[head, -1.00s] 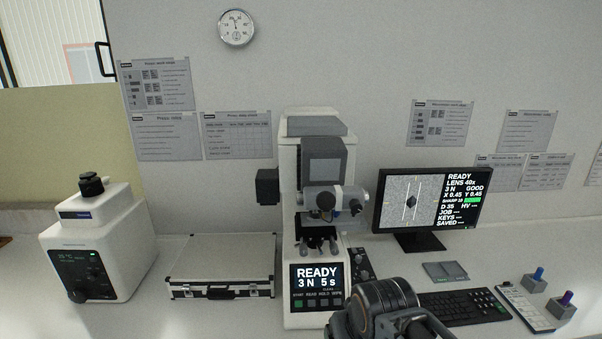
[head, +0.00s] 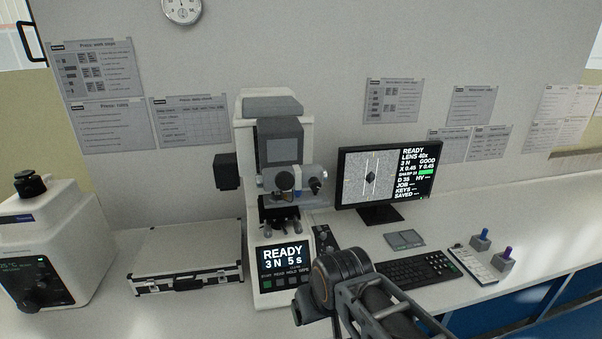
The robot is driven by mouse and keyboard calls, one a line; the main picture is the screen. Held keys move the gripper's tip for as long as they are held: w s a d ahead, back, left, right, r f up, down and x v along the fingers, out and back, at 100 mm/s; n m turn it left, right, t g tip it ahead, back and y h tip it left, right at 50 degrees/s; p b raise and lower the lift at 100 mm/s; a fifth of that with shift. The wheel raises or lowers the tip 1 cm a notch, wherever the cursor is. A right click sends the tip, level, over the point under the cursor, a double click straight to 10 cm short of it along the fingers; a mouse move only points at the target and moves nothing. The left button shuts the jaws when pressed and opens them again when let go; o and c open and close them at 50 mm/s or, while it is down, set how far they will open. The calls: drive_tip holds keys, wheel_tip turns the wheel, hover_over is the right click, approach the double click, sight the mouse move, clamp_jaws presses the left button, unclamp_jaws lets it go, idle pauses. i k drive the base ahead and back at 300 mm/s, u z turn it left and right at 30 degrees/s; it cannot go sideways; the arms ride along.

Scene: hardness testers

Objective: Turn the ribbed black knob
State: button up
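Several black knobs show, and I cannot tell at this distance which is ribbed. A stacked black knob (head: 30,183) stands on top of the white machine at the left. That machine's dark front panel has another round black knob (head: 41,297). Small black knobs (head: 323,236) sit on a dark panel right of the tester's display. A dark knob (head: 315,186) sticks out at the right of the tester's measuring head. My arm, with a thick black joint, rises from the bottom edge in front of the tester. My gripper's fingers do not show.
The white tester (head: 252,143) has a lit display reading READY. A silver case (head: 188,262) lies left of it. A monitor (head: 386,178), keyboard (head: 416,268), grey pad (head: 404,239) and two small joystick blocks (head: 481,241) (head: 504,258) are at the right. The counter's far right is clear.

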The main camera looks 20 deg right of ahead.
sight(315, 183)
drive_tip(key=u, duration=1.7)
drive_tip(key=k, duration=0.7)
drive_tip(key=z, duration=0.5)
